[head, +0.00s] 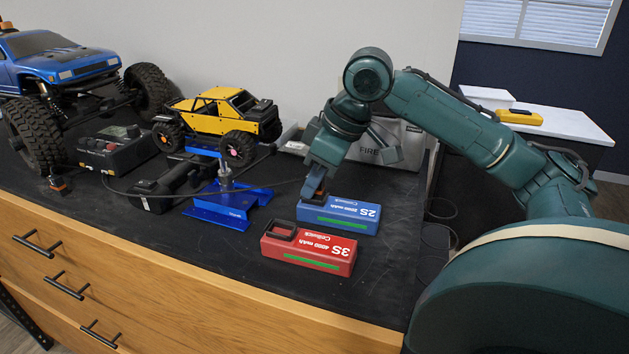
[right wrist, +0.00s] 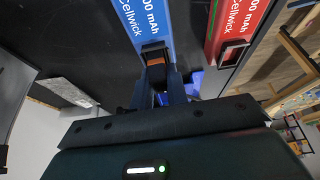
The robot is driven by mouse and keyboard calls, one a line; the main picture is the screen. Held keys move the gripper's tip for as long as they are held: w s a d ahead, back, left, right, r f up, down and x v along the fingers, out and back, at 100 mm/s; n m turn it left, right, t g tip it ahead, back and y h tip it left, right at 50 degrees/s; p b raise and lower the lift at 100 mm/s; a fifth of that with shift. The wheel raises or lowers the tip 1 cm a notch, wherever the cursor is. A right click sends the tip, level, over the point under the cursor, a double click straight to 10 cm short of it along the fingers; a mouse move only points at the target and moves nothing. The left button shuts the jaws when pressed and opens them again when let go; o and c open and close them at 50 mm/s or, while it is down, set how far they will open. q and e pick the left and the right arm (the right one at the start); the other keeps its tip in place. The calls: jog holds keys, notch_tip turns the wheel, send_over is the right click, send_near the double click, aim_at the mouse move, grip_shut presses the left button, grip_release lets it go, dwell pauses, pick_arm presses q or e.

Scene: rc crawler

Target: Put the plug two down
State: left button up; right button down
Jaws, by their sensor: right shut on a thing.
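My right gripper (head: 318,190) points down at the left end of the blue 2S battery (head: 345,216). It is shut on a small orange and black plug (head: 320,193), which also shows in the right wrist view (right wrist: 155,62). The plug is at the blue battery's black end socket (right wrist: 153,47); I cannot tell whether it sits in it or just touches it. A second orange and black plug (head: 58,184) stands on the bench at the left. My left gripper is not in view.
A red 3S battery (head: 308,248) lies in front of the blue one. A blue stand (head: 232,205), black charger (head: 116,148), yellow crawler (head: 220,115) and blue truck (head: 60,65) are to the left. A thin cable crosses the bench. Bare bench lies at front left.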

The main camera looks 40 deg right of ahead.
jog(key=shift+s+a+f, duration=0.15)
jog(key=shift+s+f, duration=0.1)
jog(key=shift+f, duration=0.6)
jog(key=c, duration=1.5)
grip_release()
jog(key=shift+r, duration=0.1)
jog(key=shift+o, duration=0.3)
jog(key=shift+r, duration=0.3)
jog(key=shift+o, duration=0.3)
jog(key=w+p+v, duration=0.1)
jog(key=p+v, duration=0.1)
jog(key=v, duration=0.9)
jog(key=shift+r, duration=0.35)
jog(key=shift+s+d+r, duration=0.25)
jog(key=shift+s+r, duration=0.1)
jog(key=shift+r, duration=0.15)
jog(key=shift+f, duration=0.1)
